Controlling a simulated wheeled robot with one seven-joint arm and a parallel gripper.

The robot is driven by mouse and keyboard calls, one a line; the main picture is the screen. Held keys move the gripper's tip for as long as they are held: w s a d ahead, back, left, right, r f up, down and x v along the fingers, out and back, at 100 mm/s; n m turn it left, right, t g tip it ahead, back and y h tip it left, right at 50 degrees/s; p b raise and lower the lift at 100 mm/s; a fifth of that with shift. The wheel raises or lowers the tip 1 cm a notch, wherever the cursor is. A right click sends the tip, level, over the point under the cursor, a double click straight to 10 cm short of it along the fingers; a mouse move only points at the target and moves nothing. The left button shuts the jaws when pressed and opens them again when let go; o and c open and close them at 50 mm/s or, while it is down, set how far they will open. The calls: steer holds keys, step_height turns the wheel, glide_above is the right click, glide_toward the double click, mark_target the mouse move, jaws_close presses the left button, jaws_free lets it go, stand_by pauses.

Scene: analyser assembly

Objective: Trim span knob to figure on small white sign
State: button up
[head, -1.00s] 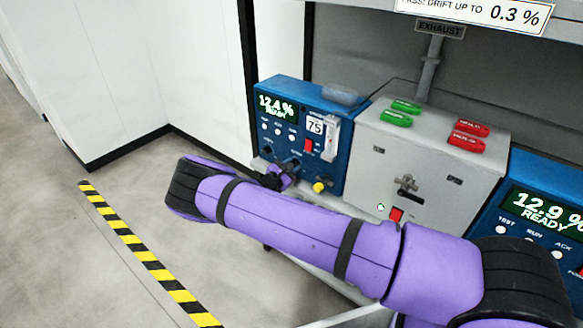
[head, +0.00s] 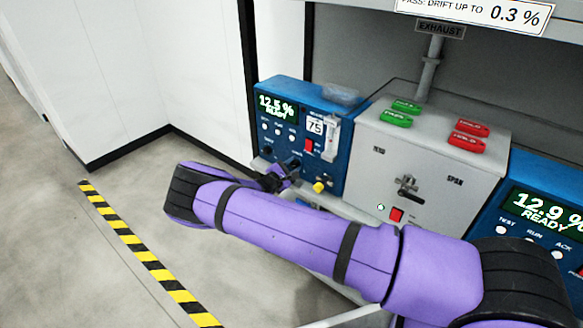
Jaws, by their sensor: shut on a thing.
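The left blue analyser (head: 345,135) stands on the bench, and its green display (head: 276,107) reads 12.5 % READY. A small white sign (head: 315,126) on its face reads 75. My gripper (head: 284,173) is at the lower front of this analyser, small and dark beyond my purple arm. It is shut on a dark knob (head: 293,162), seemingly the span knob; its label is too small to read. The fingertips and most of the grip are hard to make out. Another dark knob (head: 267,151) sits to the left.
A grey box (head: 440,150) with a central lever (head: 408,186) and red and green tags on top stands right of the analyser. A second blue analyser (head: 545,195) at right reads 12.9 % READY. A yellow knob (head: 319,187) is close to my gripper.

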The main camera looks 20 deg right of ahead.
steer(key=o, duration=0.9)
steer(key=v, duration=1.1)
